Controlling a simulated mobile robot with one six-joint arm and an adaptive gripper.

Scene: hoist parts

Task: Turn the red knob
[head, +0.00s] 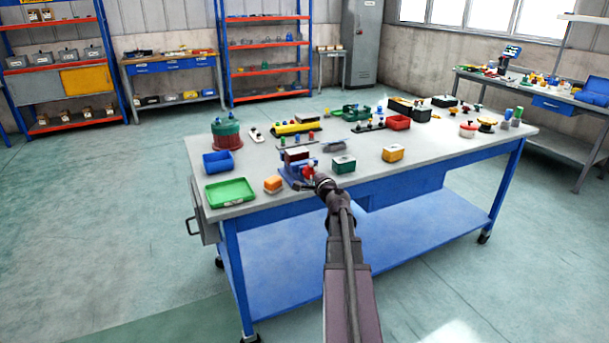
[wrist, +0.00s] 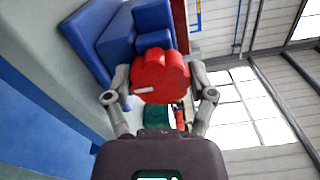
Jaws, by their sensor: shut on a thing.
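The red knob (wrist: 162,76) is a lobed disc with a small white mark at its lower left in the wrist view. It sits against a blue stepped block (wrist: 118,38). My gripper (wrist: 160,92) has one finger on each side of the knob and is shut on it. In the head view my gripper (head: 313,177) reaches the blue block (head: 291,175) at the near edge of the table. The knob shows there only as a small red patch (head: 308,170), partly hidden by my gripper.
Several small parts stand farther back. Floor is clear left of the table.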

